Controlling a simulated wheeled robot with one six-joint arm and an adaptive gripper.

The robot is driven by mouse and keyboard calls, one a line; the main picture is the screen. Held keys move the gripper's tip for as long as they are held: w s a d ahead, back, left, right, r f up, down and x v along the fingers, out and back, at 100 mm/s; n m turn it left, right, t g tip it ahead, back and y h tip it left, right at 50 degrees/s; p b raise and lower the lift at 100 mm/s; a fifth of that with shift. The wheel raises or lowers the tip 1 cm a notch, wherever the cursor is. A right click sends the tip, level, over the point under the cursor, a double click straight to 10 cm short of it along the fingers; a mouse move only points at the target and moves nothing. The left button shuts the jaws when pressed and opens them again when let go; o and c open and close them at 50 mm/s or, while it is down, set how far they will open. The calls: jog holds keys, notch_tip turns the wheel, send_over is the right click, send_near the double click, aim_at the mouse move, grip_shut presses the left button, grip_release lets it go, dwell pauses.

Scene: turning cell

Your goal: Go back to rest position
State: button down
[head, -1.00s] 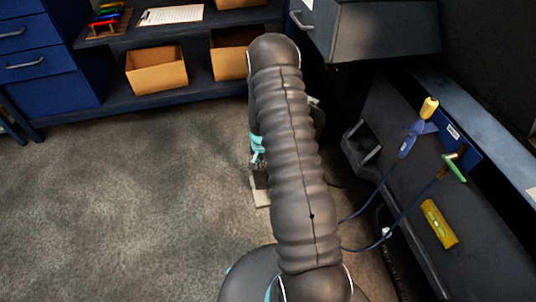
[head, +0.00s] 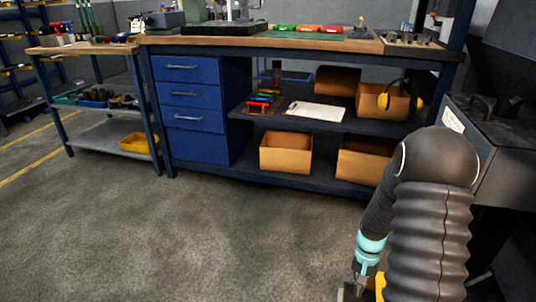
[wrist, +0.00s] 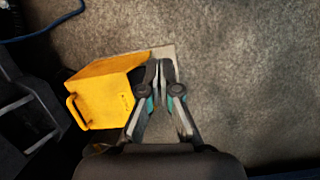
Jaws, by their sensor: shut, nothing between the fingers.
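My gripper (wrist: 160,72) shows in the wrist view with its two fingers together and nothing between them. It points down toward the grey floor. In the head view my arm is folded at the lower right, and the gripper's fingertips are cut off by the bottom edge.
A yellow box with a handle (wrist: 102,92) is beside my gripper in the wrist view. A dark stepped object (wrist: 22,115) is at the left there. In the head view a workbench (head: 300,40) with blue drawers (head: 190,100) and cardboard boxes (head: 285,153) stands ahead. The floor (head: 190,240) at left is clear.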

jog(key=s+a+r+n+t, duration=0.1)
jog(key=s+a+r+t, duration=0.1)
jog(key=s+r, duration=0.4)
jog(key=s+a+r+n+t, duration=0.2)
jog(key=s+a+r, duration=0.3)
jog(key=r, duration=1.1)
jog(key=s+a+r+n+t, duration=0.2)
jog(key=s+a+r+t, duration=0.2)
jog(key=r, duration=0.8)
jog(key=s+p, duration=0.1)
jog(key=s, duration=0.1)
jog(key=shift+s+a+h, duration=0.2)
jog(key=shift+s+h, duration=0.15)
jog(key=shift+h, duration=0.05)
jog(key=shift+d, duration=0.1)
